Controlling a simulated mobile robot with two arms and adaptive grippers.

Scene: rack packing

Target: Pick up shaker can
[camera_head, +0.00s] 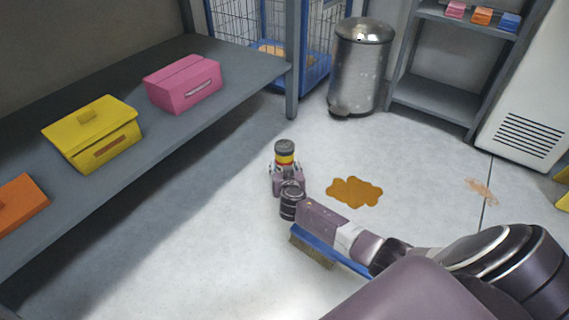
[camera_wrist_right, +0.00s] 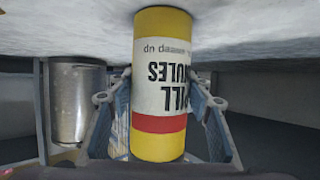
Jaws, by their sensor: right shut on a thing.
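The shaker can (camera_head: 285,151) is a cylinder with a dark grey top and yellow and red bands. In the head view its upper part rises above my right gripper (camera_head: 285,172), which hides its lower part. In the right wrist view the can (camera_wrist_right: 160,95) fills the middle between the two fingers, its white label lettering upside down. My right gripper is shut on the can. I cannot tell whether the can touches the floor. My left gripper is not in view.
An orange-brown spill (camera_head: 355,191) lies right of the can. A blue brush (camera_head: 320,247) lies below my right forearm. A grey shelf (camera_head: 215,98) with yellow (camera_head: 93,133) and pink (camera_head: 183,83) boxes runs along the left. A metal bin (camera_head: 360,70) stands behind.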

